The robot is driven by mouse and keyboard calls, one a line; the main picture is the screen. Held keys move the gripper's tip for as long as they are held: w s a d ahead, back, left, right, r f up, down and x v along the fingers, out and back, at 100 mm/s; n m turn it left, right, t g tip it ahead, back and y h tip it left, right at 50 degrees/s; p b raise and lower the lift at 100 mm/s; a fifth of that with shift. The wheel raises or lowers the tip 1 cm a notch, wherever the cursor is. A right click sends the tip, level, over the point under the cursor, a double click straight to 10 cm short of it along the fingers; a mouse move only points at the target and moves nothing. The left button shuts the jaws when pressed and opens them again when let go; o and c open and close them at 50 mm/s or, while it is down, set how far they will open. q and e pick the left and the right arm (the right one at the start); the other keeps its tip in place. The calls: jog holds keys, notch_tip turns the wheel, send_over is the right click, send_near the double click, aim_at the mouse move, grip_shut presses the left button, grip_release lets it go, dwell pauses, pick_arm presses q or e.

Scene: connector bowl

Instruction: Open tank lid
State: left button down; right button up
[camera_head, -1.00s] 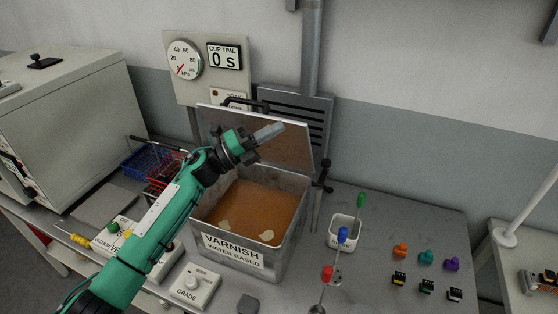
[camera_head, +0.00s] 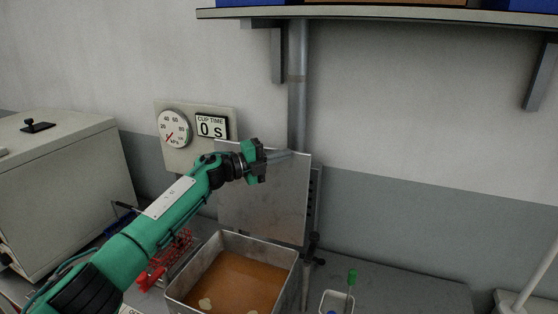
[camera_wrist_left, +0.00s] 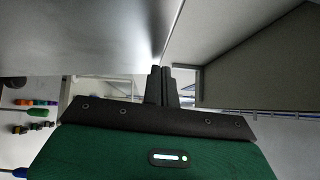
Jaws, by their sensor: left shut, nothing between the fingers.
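The tank (camera_head: 289,282) is an open metal box with brown varnish (camera_head: 235,281) inside, at the bottom of the head view. Its flat metal lid (camera_head: 262,205) stands about upright at the tank's back edge. My left gripper (camera_head: 284,156) is in front of the upper part of the lid, with its fingers pointing right. Its fingers are together and empty in the left wrist view (camera_wrist_left: 162,74). Whether they touch the lid is hard to tell. The arm hides the lid's upper left part. My right gripper is not in view.
A panel with a gauge (camera_head: 174,127) and a cup timer reading 0 S (camera_head: 211,126) is on the wall behind. A shelf (camera_head: 390,16) hangs above. A red rack (camera_head: 168,262) is left of the tank; a white cup (camera_head: 335,301) is right of it.

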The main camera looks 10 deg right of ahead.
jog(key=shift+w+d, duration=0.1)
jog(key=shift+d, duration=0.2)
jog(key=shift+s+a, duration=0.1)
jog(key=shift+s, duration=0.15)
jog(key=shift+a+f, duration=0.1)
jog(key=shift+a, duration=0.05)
